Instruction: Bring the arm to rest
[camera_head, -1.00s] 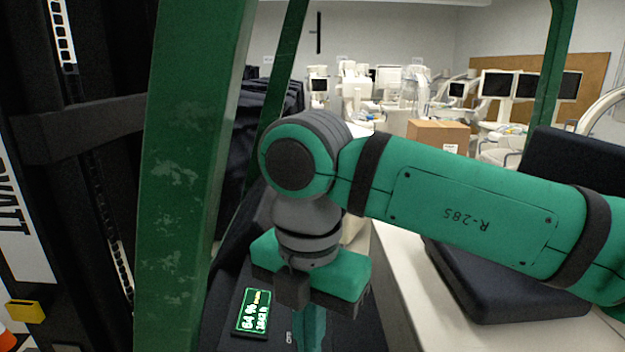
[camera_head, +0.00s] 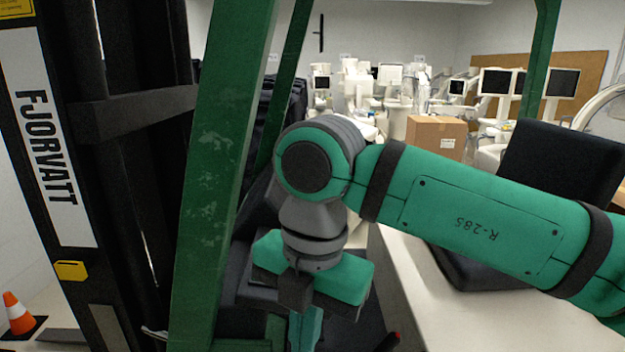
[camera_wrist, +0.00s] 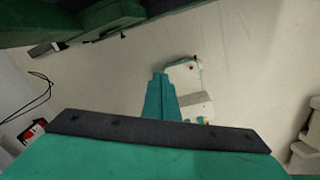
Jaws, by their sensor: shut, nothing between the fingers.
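My arm reaches in from the right in the head view, with green links and dark grey joints. My gripper (camera_head: 304,328) points downward at the bottom middle of that view, and its fingertips run off the lower edge. In the wrist view my gripper (camera_wrist: 160,80) shows its green fingers together, with nothing between them. The fingers are above a pale floor, and a small white device (camera_wrist: 188,85) shows just beyond them; whether they touch it I cannot tell, but it appears well below.
A green post (camera_head: 215,170) stands close left of my arm. A black mast marked FJORVATT (camera_head: 50,150) and an orange cone (camera_head: 17,313) are further left. A white surface (camera_head: 465,318) with a dark padded seat (camera_head: 560,165) lies under my arm. A cardboard box (camera_head: 436,135) is behind.

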